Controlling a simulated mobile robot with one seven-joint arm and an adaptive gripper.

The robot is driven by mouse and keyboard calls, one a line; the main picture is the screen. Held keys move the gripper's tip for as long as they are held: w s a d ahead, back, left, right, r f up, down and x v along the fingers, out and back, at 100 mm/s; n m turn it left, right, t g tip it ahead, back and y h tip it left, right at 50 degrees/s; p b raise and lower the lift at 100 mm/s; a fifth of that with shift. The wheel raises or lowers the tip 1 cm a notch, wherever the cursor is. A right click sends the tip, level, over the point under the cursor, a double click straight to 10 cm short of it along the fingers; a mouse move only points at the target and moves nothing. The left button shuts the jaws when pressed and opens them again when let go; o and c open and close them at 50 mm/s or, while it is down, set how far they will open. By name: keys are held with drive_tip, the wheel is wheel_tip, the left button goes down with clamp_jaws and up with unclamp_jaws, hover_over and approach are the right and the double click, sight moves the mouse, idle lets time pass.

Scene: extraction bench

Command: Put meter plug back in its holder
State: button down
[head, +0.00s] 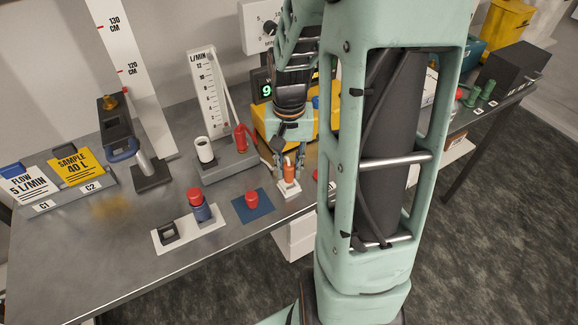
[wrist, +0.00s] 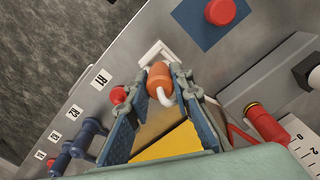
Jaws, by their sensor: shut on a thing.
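My gripper (head: 290,168) is shut on an orange plug with a white bent tip, which I take to be the meter plug (head: 289,161). The plug also shows between the fingers in the wrist view (wrist: 158,78). A small white holder (head: 289,190) stands on the bench just below the gripper; in the wrist view its white frame (wrist: 153,51) shows just beyond the plug. I cannot tell whether the plug touches the holder. My arm hides part of the bench to the right.
A flow meter (head: 208,95) on a grey base stands left of the gripper, with a red fitting (head: 241,138). A red cap (head: 252,198) sits on a blue mat, near a white tray (head: 167,248). A yellow box (head: 266,122) stands behind.

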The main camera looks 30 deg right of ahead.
sight(289, 165)
drive_tip(key=shift+f+b, duration=1)
drive_tip(key=shift+f, duration=0.3)
drive_tip(key=c, duration=1.6)
unclamp_jaws()
drive_tip(key=shift+r, duration=0.15)
wheel_tip(289, 165, up, 12)
drive_tip(key=shift+f, duration=0.1)
